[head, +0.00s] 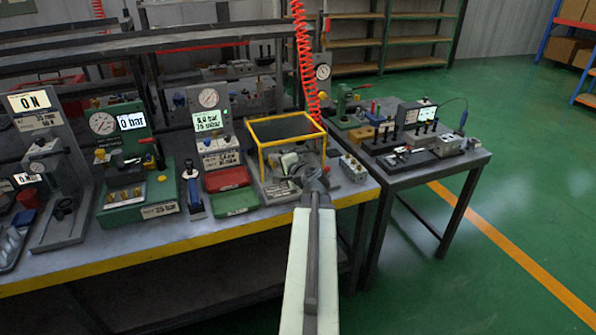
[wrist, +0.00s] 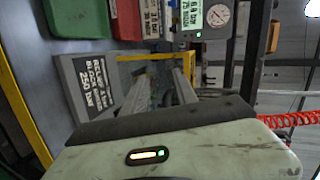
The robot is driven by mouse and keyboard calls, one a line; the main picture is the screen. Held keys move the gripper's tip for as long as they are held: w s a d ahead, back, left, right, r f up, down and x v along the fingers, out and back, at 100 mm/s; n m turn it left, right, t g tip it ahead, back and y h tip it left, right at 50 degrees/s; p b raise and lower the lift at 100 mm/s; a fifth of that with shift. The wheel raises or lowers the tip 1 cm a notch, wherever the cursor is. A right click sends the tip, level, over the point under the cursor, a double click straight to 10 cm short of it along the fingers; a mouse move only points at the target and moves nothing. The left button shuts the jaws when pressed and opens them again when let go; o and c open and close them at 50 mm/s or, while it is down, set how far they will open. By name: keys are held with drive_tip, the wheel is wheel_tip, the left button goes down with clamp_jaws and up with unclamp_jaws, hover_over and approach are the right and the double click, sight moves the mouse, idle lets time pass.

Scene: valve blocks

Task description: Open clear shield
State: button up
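The clear shield (head: 287,118) shows in the head view as a yellow-edged frame with a dark see-through top, on the workbench right of the red tray. Its yellow edge also shows in the wrist view (wrist: 150,56). A grey and white fixture (head: 290,162) sits under and inside the frame, partly hidden. My gripper (head: 314,178) is at the shield's front right corner, at the end of my pale arm. I cannot tell whether it touches the frame.
A red coiled hose (head: 304,65) hangs just behind the shield. A gauge station with a red tray (head: 226,178) stands to the left, and a small grey box (head: 353,167) to the right. A second table (head: 425,165) stands farther right. Green floor (head: 500,200) is clear there.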

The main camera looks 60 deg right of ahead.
sight(287, 148)
drive_tip(key=s+d+m+h, duration=0.3)
drive_tip(key=s+d, duration=0.4)
drive_tip(key=shift+g, duration=0.3)
drive_tip(key=b+x, duration=0.2)
drive_tip(key=x, duration=0.5)
drive_tip(key=shift+w+r, duration=0.1)
drive_tip(key=shift+w, duration=0.15)
clamp_jaws()
idle(0.4)
